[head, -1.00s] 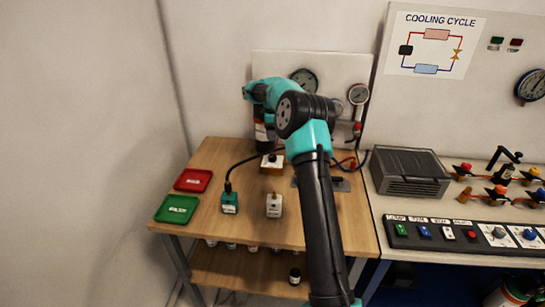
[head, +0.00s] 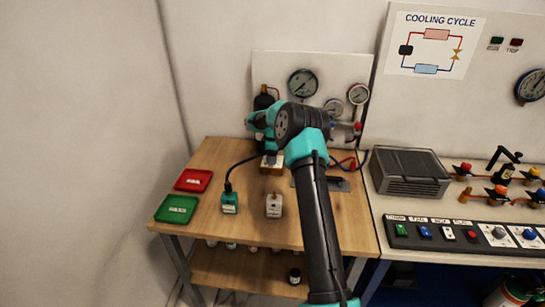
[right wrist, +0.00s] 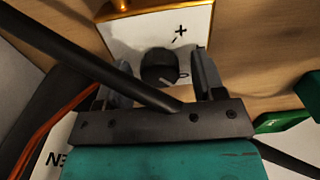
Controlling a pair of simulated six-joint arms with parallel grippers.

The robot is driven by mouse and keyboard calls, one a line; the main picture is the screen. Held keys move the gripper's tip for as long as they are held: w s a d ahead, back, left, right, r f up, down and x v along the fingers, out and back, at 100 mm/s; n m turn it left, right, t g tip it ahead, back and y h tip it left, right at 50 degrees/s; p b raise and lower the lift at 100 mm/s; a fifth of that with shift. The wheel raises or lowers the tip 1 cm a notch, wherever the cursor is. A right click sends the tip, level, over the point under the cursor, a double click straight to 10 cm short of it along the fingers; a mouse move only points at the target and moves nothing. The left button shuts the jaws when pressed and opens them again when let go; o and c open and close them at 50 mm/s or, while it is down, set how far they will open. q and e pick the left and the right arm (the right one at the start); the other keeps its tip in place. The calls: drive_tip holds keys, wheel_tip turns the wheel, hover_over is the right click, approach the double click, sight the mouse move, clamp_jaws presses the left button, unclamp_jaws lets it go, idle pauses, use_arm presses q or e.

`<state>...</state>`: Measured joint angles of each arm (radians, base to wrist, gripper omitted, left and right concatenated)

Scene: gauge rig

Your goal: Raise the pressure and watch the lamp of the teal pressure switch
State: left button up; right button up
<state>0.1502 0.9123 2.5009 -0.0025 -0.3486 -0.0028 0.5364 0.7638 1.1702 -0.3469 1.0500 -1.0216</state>
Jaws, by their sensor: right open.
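The teal pressure switch (head: 230,203) stands on the wooden table, with a black cable at its top. Whether its lamp is lit is too small to tell. My right gripper (head: 270,152) is low over a white-topped block (head: 271,168) behind the switch. In the right wrist view, the open fingers of my right gripper (right wrist: 163,68) stand on either side of a black knob (right wrist: 158,66) on the white plate (right wrist: 120,35), which carries a plus mark. A gap shows beside the knob. My left gripper is not in view.
A grey-white switch (head: 274,206) stands right of the teal one. A red tray (head: 193,181) and green tray (head: 177,209) lie at left. A large gauge (head: 302,83) and smaller ones are on the back panel. A grey vented box (head: 410,173) stands on the right bench.

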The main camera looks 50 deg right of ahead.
drive_tip(key=shift+c, duration=0.4)
drive_tip(key=c, duration=0.8)
drive_tip(key=shift+c, duration=0.2)
drive_tip(key=shift+m, duration=0.4)
drive_tip(key=m, duration=0.9)
drive_tip(key=shift+m, duration=0.4)
drive_tip(key=m, duration=1)
